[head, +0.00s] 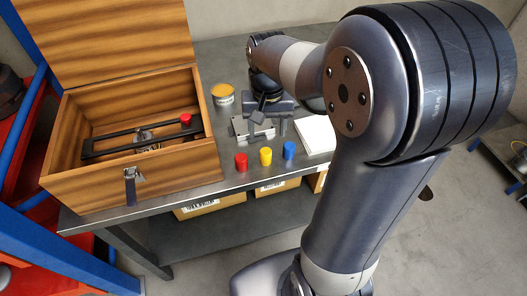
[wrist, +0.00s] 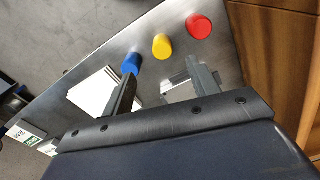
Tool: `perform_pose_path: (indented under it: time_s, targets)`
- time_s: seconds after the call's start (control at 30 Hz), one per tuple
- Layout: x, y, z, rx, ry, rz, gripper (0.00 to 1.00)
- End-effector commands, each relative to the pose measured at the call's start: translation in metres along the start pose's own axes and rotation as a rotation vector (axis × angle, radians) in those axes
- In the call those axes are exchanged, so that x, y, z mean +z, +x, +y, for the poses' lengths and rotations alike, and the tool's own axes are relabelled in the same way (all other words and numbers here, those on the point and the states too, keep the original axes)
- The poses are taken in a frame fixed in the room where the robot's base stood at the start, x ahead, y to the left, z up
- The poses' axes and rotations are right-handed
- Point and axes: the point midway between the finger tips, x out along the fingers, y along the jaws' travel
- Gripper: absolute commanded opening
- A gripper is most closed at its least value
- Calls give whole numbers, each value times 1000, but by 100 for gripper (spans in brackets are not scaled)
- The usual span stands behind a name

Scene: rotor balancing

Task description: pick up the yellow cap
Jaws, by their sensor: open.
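The yellow cap (head: 265,156) stands on the metal table near its front edge, between the red cap (head: 241,162) and the blue cap (head: 289,149). In the wrist view the yellow cap (wrist: 162,46) shows just beyond the gap between my fingertips, with the red cap (wrist: 199,26) to its right. The blue cap (wrist: 131,63) shows beside the left fingertip, partly hidden by it. My gripper (wrist: 162,68) is open and empty. In the head view my gripper (head: 262,116) is above the table, behind the row of caps.
An open wooden box (head: 130,167) stands on the left, holding a black frame with a red knob. A yellow-topped tin (head: 223,94) and a grey metal block (head: 240,130) are behind the caps. A white pad (head: 316,135) lies to the right.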

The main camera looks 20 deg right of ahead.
Motion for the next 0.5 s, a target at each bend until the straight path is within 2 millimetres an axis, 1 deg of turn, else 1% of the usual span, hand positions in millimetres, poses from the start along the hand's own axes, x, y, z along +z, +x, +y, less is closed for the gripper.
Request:
perform_pose_path:
  time_s: [0.07,0.17,0.3,0.4,0.5]
  targets:
    - [-4,6,-1,1,7,-10,57]
    - [-5,17,-1,2,9,-14,57]
    - [-4,40,-1,2,9,-15,57]
    - [-5,52,-1,2,8,-14,57]
    - [-5,60,-1,2,8,-12,57]
